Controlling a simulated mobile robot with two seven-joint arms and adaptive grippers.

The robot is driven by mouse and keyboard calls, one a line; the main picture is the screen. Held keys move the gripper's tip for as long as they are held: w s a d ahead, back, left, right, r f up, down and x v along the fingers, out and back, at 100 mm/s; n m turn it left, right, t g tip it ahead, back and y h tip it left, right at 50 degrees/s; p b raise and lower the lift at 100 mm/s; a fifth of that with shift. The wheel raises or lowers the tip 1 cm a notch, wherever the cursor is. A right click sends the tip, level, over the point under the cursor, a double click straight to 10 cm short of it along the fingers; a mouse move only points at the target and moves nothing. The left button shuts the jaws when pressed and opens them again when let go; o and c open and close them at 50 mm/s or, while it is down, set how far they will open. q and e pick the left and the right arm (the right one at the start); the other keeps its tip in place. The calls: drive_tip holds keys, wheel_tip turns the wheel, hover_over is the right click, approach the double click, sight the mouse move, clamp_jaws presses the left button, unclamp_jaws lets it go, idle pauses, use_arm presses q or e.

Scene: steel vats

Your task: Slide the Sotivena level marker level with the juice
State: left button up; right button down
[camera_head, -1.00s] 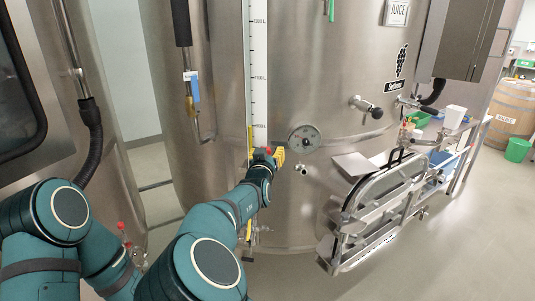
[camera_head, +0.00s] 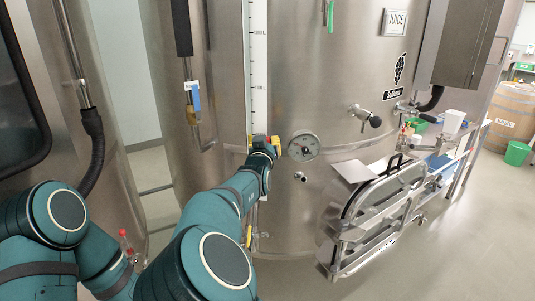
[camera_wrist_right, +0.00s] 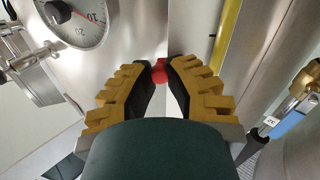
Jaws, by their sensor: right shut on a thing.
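The steel vat (camera_head: 330,90) with the JUICE sign (camera_head: 395,21) carries a tall white scale (camera_head: 259,60) on its front. Beside the scale, yellow juice (camera_head: 249,139) shows in the sight tube, its top close to the height of my right gripper. My right gripper (camera_head: 273,145) is at the scale. In the right wrist view, its yellow and black fingers (camera_wrist_right: 157,80) are shut on the small red level marker (camera_wrist_right: 158,72), mostly hidden between the tips. The yellow juice column (camera_wrist_right: 227,40) stands to the right of the marker there. My left gripper is out of view.
A round dial gauge (camera_head: 304,147) sits just right of my right gripper. A valve (camera_head: 367,116) sticks out farther right.

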drive_tip(key=shift+r, duration=0.5)
drive_tip(key=c, duration=0.9)
unclamp_jaws()
drive_tip(key=shift+o, duration=0.2)
drive_tip(key=shift+s, duration=0.1)
drive_tip(key=v, duration=1.1)
drive_tip(key=shift+s, duration=0.4)
